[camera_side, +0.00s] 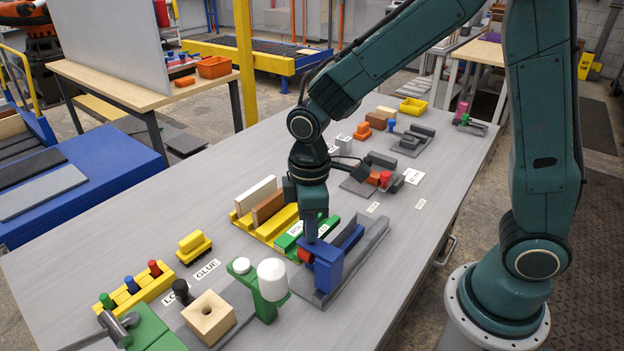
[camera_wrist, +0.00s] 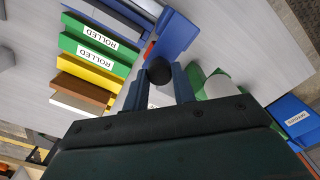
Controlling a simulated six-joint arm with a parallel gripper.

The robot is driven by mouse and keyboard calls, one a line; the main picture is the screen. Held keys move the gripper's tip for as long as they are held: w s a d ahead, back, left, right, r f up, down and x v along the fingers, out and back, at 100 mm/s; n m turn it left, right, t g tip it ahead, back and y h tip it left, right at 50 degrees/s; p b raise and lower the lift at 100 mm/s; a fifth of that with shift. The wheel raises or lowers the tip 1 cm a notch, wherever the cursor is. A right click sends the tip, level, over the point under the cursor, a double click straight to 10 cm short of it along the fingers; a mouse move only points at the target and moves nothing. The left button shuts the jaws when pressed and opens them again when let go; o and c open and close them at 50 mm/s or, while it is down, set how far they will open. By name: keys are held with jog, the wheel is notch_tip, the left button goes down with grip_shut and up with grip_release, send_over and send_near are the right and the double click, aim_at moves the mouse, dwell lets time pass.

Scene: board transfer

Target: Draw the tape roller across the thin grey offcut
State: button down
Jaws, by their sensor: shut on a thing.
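My gripper (camera_side: 311,228) points down over the grey tray at the middle of the bench. It is shut on a dark round knob (camera_wrist: 160,72), seen between its blue fingers in the wrist view. Just beyond the knob is a blue body (camera_wrist: 178,35); the side view shows a blue block (camera_side: 328,265) with a red part (camera_side: 305,256) below my gripper, seemingly the tape roller. Whether the block touches the tray (camera_side: 372,235) is unclear. A dark bar and a blue bar lie on the tray. I cannot pick out the thin grey offcut with certainty.
A yellow rack (camera_side: 243,222) with white and brown boards and green "ROLLED" holders (camera_wrist: 95,48) stands close by. A blue platform (camera_side: 130,172) holding grey boards is left of the bench. The bench's right front is clear.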

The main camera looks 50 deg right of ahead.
jog(key=d, duration=2.3)
jog(key=shift+d, duration=0.2)
jog(key=shift+r, duration=0.1)
jog(key=c, duration=1.4)
grip_release()
jog(key=shift+d, duration=0.1)
jog(key=shift+o, duration=1.3)
notch_tip(320, 180, up, 14)
